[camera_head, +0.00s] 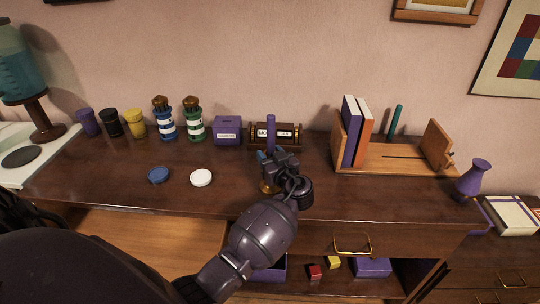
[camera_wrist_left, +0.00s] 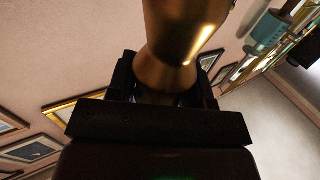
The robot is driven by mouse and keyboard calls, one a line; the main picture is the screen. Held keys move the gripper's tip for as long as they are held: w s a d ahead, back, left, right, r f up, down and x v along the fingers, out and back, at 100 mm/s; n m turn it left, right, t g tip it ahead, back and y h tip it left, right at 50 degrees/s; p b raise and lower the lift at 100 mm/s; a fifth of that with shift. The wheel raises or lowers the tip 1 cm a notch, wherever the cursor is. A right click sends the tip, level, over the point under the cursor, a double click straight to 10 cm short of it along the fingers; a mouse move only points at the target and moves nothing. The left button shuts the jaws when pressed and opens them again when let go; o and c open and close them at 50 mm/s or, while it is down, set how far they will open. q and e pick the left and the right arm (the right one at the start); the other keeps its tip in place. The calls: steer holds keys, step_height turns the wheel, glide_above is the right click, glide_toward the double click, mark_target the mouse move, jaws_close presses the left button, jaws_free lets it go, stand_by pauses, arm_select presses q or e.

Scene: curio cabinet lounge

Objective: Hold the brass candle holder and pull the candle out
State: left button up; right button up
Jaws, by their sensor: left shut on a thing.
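The brass candle holder (camera_head: 267,187) is near the front of the wooden cabinet top in the head view, mostly hidden behind my left gripper. In the left wrist view its shiny, waisted brass body (camera_wrist_left: 185,35) fills the space between the dark fingers. My left gripper (camera_head: 272,166) is shut on the brass holder. A purple candle (camera_head: 271,132) rises upright above the gripper; where it meets the holder is hidden. I cannot tell whether the holder's base touches the cabinet top. My right gripper is in neither view.
Behind the candle are a purple box (camera_head: 228,131) and a dark wooden stand with labels (camera_head: 289,134). A wooden book rack (camera_head: 400,160) stands to the right. A white lid (camera_head: 201,178) and a blue lid (camera_head: 158,175) lie left. A purple vase (camera_head: 474,178) is far right.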

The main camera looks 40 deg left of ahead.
arm_select(q)
steer(key=o, duration=0.5)
steer(key=shift+c, duration=0.2)
steer(key=c, duration=0.7)
steer(key=shift+f+b, duration=0.15)
steer(key=shift+b, duration=0.2)
steer(key=shift+f, duration=0.15)
stand_by(1.0)
